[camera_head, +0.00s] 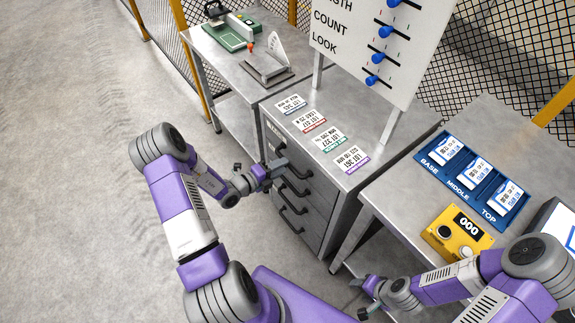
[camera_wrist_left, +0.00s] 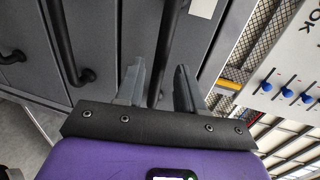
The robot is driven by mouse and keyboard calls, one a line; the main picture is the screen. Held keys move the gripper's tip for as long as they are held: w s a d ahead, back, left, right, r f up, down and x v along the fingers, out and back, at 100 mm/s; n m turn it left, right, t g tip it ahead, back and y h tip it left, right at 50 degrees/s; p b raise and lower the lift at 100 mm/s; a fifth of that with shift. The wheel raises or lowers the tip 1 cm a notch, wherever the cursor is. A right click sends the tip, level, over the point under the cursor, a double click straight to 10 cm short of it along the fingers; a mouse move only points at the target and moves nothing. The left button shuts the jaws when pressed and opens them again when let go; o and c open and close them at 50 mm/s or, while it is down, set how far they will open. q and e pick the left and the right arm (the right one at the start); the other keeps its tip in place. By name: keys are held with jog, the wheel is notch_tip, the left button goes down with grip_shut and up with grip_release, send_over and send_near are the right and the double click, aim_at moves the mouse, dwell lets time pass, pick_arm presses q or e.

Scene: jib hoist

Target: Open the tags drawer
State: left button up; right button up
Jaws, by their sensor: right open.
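The grey drawer cabinet (camera_head: 312,215) stands in the middle, with a column of closed drawers and black bar handles. My left gripper (camera_head: 276,168) is at the top drawer's front. In the left wrist view, the fingers (camera_wrist_left: 160,88) are apart, with a black handle (camera_wrist_left: 168,45) running between them; a gap shows beside it. A white label (camera_wrist_left: 203,8) is on that drawer's front, its words unreadable. It also shows in the head view (camera_head: 272,131). My right gripper (camera_head: 366,294) is open and empty, low beside the right table.
Several lot cards (camera_head: 314,122) lie on the cabinet top below a white board (camera_head: 375,45) with blue sliders. A blue tray (camera_head: 428,163) and yellow counter box (camera_head: 443,245) are on the right table. Floor at left is clear.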

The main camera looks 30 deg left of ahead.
pick_arm(q)
jog(key=shift+x, duration=1.8)
jog(key=shift+s, duration=0.1)
jog(key=shift+c, duration=0.2)
grip_shut()
